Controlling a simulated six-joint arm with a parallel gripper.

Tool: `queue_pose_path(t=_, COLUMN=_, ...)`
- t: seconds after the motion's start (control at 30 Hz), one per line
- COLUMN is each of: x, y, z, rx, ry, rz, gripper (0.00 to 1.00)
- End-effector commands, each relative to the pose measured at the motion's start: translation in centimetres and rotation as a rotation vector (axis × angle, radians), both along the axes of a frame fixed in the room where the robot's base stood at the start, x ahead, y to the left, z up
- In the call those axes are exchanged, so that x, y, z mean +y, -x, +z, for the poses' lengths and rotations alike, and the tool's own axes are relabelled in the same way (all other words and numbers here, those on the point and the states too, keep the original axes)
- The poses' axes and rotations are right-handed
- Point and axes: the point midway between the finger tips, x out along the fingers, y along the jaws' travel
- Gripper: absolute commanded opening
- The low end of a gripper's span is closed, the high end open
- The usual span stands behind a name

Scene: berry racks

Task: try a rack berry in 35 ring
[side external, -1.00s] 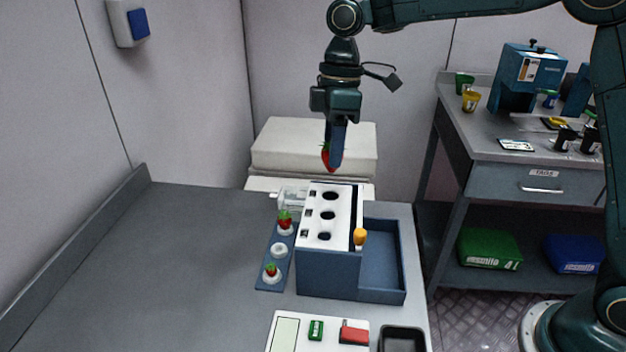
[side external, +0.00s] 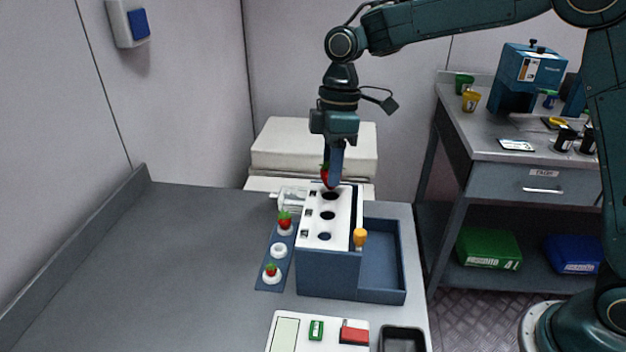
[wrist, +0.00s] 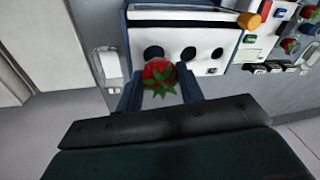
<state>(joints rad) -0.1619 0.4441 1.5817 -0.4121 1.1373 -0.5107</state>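A red strawberry (wrist: 158,71) with green leaves is pinched between the two blue fingers of my gripper (side external: 331,184). In the side view the held berry (side external: 325,176) is partly hidden by a finger, just above the farthest hole (side external: 331,196) of the white-topped blue box (side external: 328,272). The top has three round holes in a row, with small dark labels beside them that I cannot read. In the wrist view the berry overlaps the lower edge of the leftmost hole (wrist: 153,52). I cannot tell whether its tip touches the panel.
A blue strip (side external: 268,284) left of the box carries two berries and an empty white ring (side external: 279,250) between them. An orange knob (side external: 360,237) stands at the box's right, by an open blue tray (side external: 385,295). A clear jar (side external: 291,195) lies behind. The left table is clear.

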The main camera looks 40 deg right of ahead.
Motion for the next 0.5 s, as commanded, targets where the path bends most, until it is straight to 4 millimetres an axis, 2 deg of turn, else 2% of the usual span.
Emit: queue_pose_path(t=0.5, x=0.0, y=0.0, z=-2.3, rx=0.002, ry=0.000, rz=-0.001, gripper=0.33)
